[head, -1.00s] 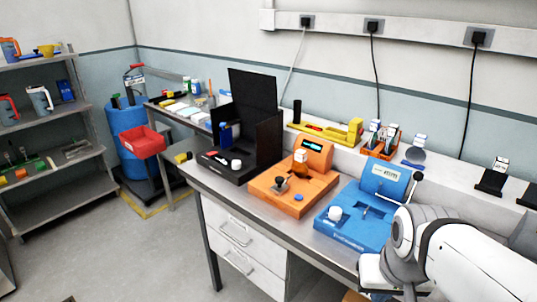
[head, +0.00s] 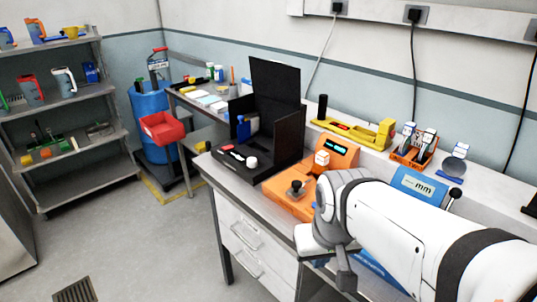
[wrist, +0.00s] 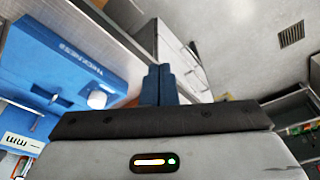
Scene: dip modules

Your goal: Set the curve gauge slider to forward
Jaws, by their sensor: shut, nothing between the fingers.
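No readable label in view names the curve gauge, so I cannot tell which module it is. A black module (head: 283,100) with tall panels stands at the left of the bench; its low front part carries a white knob and small controls. An orange module (head: 288,203) has a lit display and a black-knobbed stick; my arm covers its right side. A blue module (head: 418,187) reads "mm", and its face in the wrist view (wrist: 50,55) reads "THICKNESS". My gripper (wrist: 159,85) is shut and empty, its dark blue fingers together beside the blue module, over the bench's front edge.
A yellow device (head: 350,133) and an orange holder (head: 412,155) stand along the back. White drawers (head: 245,235) are under the bench. A red bin (head: 163,128), a blue drum (head: 150,105) and a loaded shelf (head: 80,185) are at the left. The floor in front is open.

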